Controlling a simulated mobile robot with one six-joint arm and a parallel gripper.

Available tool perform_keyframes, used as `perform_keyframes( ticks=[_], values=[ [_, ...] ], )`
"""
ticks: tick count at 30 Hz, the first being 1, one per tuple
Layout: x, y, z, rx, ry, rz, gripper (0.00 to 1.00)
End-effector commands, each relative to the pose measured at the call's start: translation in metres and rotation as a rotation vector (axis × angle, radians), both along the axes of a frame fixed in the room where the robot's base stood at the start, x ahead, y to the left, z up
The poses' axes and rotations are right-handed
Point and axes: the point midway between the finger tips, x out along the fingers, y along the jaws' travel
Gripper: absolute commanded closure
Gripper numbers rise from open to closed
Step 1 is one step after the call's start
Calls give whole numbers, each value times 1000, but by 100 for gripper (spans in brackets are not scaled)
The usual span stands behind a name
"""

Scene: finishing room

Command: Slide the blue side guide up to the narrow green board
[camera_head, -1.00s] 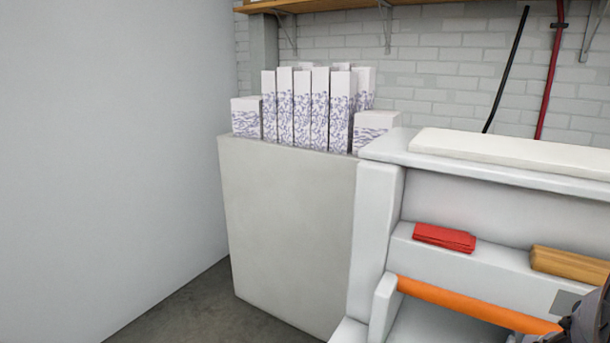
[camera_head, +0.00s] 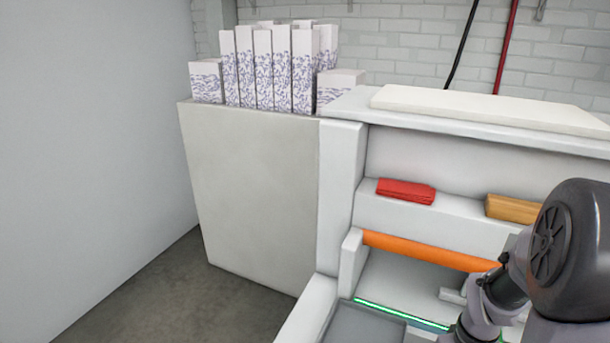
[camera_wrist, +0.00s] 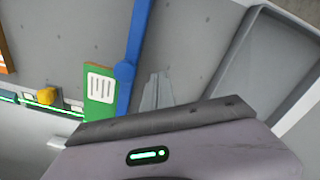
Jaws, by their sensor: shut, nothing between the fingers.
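In the wrist view, the blue side guide (camera_wrist: 134,35) is a long thin bar with a round blue knob. It runs down from the top edge. The green board (camera_wrist: 99,103), with a white slotted label, lies just left of the guide's lower end. The two look close side by side, but I cannot tell whether they touch. My gripper (camera_wrist: 157,88) shows as a pale grey tapered shape right of the guide. It is shut and empty, apart from the guide in the picture. My gripper's body hides the lower part of the view. The head view shows neither guide nor board.
A grey tray (camera_wrist: 249,70) lies at the wrist view's right. A yellow knob (camera_wrist: 46,96) is by a green light strip (camera_wrist: 32,102). In the head view, an orange bar (camera_head: 425,250) crosses the machine below a red cloth (camera_head: 405,191) and a wooden block (camera_head: 514,209).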

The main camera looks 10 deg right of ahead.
Motion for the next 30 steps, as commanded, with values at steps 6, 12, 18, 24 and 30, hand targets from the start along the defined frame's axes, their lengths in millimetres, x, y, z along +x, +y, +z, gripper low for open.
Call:
perform_keyframes(
  ticks=[6,12,18,24,30],
  values=[
    [0,0,21,-1,-1,0,100],
    [0,0,51,0,-1,-1,100],
    [0,0,73,0,-1,0,100],
    [0,0,70,0,0,0,100],
    [15,48,105,-25,-109,-65,100]
  ],
)
